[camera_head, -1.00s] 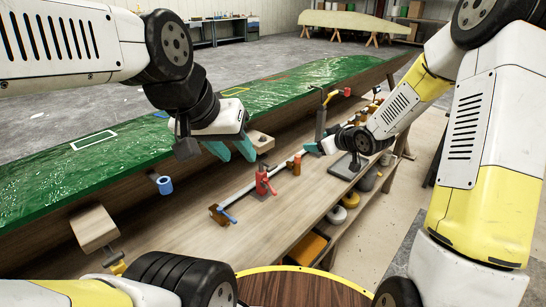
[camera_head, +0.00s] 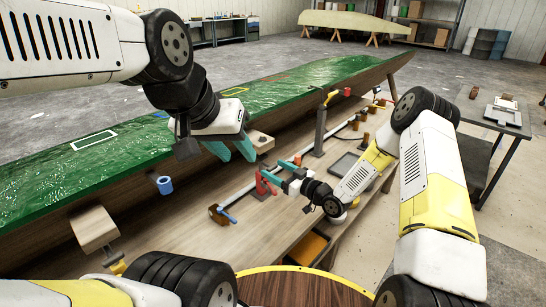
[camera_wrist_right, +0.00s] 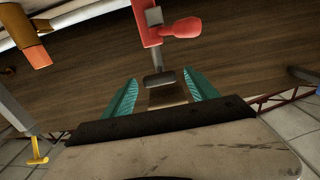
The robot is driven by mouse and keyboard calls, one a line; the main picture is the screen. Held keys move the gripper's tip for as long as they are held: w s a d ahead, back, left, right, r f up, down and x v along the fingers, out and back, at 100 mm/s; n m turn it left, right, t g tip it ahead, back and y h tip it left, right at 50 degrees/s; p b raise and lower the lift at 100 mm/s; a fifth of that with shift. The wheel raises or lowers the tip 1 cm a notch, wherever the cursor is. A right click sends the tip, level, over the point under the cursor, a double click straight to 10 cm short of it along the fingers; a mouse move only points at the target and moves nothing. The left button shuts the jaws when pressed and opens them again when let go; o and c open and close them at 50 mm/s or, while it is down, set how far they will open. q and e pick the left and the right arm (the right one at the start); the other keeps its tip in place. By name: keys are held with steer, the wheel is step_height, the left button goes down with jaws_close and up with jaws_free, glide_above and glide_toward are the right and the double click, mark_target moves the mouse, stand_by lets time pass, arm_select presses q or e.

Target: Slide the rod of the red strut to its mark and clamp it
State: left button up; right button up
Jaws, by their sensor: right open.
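The red strut (camera_head: 262,185) stands on the long pale rail over the wooden bench. In the right wrist view its red body (camera_wrist_right: 150,20) has a red lever (camera_wrist_right: 182,28), and a grey rod (camera_wrist_right: 158,62) with a dark foot extends from it towards me. My right gripper (camera_head: 276,172) is open just beside the red strut. In the wrist view its teal fingers (camera_wrist_right: 160,92) lie on either side of the rod's line, with the foot near the tips; contact cannot be told. My left gripper (camera_head: 231,150) is open and empty by the hull. I cannot make out the rod's mark.
The green hull mould (camera_head: 200,115) runs along the back. A wooden block (camera_head: 260,140) and a blue cylinder (camera_head: 164,185) project from its side. A dark tray (camera_head: 345,165) lies on the bench.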

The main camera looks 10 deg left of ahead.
steer(key=x, duration=0.5)
jaws_close()
